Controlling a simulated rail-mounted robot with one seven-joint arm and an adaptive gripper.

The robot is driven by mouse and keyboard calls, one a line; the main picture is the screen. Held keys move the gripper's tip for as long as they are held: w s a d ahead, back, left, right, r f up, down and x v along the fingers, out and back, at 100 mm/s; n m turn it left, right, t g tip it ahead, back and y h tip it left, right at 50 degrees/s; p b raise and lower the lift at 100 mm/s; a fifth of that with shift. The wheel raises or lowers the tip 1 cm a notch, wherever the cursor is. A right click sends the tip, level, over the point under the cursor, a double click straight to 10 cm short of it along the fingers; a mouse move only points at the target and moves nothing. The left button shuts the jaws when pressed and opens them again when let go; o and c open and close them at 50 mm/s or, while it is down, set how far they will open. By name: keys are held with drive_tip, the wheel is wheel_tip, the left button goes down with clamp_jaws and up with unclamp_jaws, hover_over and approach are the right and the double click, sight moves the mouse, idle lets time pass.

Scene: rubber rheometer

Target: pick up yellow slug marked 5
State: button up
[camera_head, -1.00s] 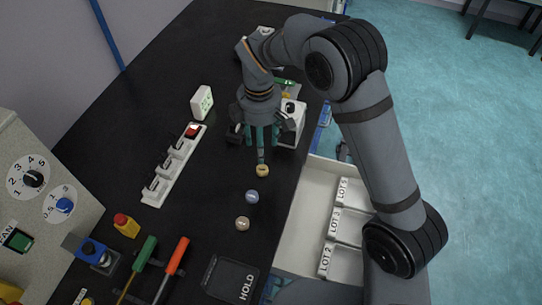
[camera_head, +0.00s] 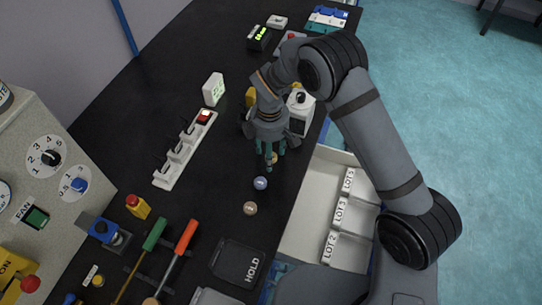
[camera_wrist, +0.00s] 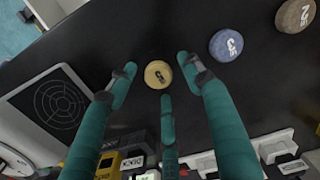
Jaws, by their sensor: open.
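The yellow slug (camera_wrist: 157,74) is a small round disc lying on the black bench. A dark mark on its top looks like a 5, seen at an angle. In the head view the yellow slug (camera_head: 274,158) is partly hidden by my fingers. My gripper (camera_head: 268,160) points down just above it, with its teal fingers spread. In the wrist view the open fingertips of my gripper (camera_wrist: 160,80) stand around the slug, with gaps between them and it.
A blue slug (camera_head: 260,183) and a tan slug (camera_head: 250,208) lie in line nearby. A white lot tray (camera_head: 296,222) is to the right. A white instrument (camera_head: 299,103) stands close behind my gripper. A white switch rack (camera_head: 186,150) is to the left.

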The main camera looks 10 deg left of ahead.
drive_tip(key=shift+c, duration=0.6)
drive_tip(key=c, duration=0.7)
drive_tip(key=shift+c, duration=0.7)
drive_tip(key=shift+r, duration=0.1)
